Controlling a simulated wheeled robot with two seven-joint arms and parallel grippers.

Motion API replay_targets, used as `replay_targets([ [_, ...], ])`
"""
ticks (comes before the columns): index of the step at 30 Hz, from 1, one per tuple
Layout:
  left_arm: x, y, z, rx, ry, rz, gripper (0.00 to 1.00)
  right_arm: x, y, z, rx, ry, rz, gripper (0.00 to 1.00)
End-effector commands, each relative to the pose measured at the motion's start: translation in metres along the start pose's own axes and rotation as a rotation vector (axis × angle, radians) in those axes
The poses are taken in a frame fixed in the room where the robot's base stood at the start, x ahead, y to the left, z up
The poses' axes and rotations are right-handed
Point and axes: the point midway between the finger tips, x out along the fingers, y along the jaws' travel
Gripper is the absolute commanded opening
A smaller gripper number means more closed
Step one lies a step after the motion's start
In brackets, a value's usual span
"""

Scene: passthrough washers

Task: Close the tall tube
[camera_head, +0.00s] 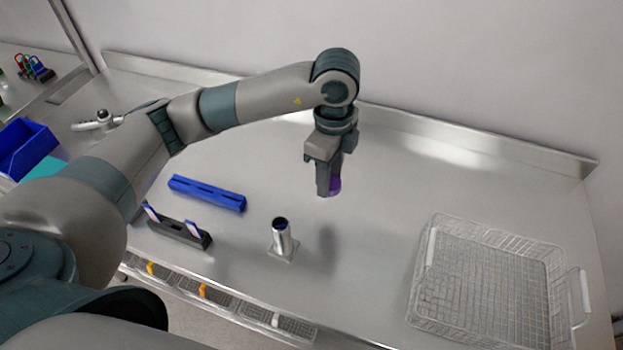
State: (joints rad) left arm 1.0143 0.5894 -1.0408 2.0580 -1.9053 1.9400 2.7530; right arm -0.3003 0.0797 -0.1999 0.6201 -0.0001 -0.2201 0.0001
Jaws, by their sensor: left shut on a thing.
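The tall tube (281,238) is a shiny metal cylinder standing upright on a square base plate near the front middle of the steel table. Its top looks dark and open. My left gripper (329,187) points down behind and to the right of the tube, apart from it. It is shut on a purple cap-like piece (335,185), which is mostly hidden by the fingers. I cannot tell whether the piece touches the table. My right gripper is out of view.
A wire basket (430,290) with white handles stands at the right. A blue bar (207,193) and a black holder with two upright pieces (178,230) lie left of the tube. A blue bin (25,145) is at the far left. The table's middle right is clear.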

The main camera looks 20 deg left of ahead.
Motion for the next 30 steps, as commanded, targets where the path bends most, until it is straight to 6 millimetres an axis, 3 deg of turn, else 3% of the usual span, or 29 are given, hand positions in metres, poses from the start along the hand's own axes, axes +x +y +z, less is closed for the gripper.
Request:
replay_targets([
  [7,-0.009,0.001,-0.016,0.001,0.001,-0.001,0.16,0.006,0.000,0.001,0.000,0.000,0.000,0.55],
  [21,-0.010,0.002,-0.016,0.000,0.000,0.000,0.16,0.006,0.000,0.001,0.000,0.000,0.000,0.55],
  [22,-0.010,0.002,-0.016,0.000,0.000,0.001,0.16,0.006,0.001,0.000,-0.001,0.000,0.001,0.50],
  [30,-0.010,0.002,-0.016,0.049,0.000,0.000,0.16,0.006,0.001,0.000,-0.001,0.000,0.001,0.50],
])
